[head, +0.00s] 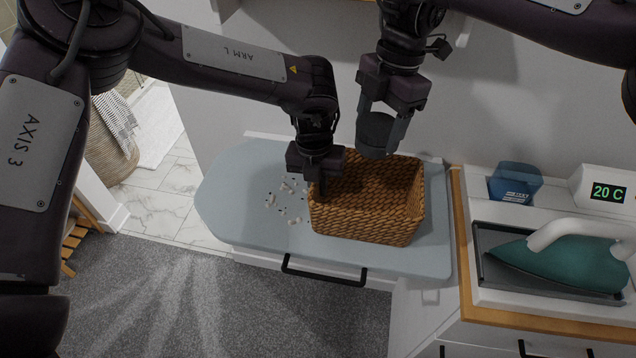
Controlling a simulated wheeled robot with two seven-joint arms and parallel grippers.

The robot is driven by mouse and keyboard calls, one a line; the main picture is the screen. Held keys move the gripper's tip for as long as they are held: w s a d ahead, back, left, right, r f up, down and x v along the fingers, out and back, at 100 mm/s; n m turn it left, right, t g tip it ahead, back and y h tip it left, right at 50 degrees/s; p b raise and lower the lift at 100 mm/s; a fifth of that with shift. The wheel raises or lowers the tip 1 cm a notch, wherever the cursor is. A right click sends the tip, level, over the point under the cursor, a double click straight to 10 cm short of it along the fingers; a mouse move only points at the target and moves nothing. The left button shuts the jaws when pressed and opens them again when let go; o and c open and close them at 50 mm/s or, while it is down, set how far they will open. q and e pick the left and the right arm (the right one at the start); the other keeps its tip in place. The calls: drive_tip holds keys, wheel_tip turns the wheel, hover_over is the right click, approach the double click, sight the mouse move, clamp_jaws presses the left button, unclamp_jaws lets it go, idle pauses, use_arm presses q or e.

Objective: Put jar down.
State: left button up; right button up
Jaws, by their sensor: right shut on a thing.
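A dark grey, round jar (375,136) is held by my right gripper (380,128), which is shut on it. The jar is above the back of a brown woven basket (368,229), overlapping its back rim in the head view. The basket sits on a pale blue board (225,195) and its visible inside looks empty. My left gripper (320,190) points down at the basket's left rim. Its fingers are dark and overlap the rim, so I cannot tell whether they are open or closed on it.
Small white and dark crumbs (283,203) lie on the board left of the basket. To the right are a blue container (515,182), a teal iron (565,264) in a tray and a display (608,191) reading 20 C. The board's left end is clear.

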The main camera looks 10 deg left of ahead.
use_arm(q)
clamp_jaws()
use_arm(e)
drive_tip(key=s+d+f+n, duration=0.1)
drive_tip(key=s+d+n, duration=0.2)
drive_tip(key=n, duration=0.1)
hover_over(380, 209)
drive_tip(key=s, duration=0.4)
drive_tip(key=shift+n+h, duration=0.3)
drive_tip(key=f, duration=1.2)
drive_tip(key=shift+w+a+f, duration=0.2)
drive_tip(key=shift+a+f, duration=0.05)
drive_tip(key=shift+f, duration=2.65)
drive_tip(key=o, duration=0.7)
drive_tip(key=shift+f, duration=0.15)
drive_tip(key=shift+c, duration=0.2)
drive_tip(key=o, duration=0.5)
drive_tip(key=shift+c, duration=0.2)
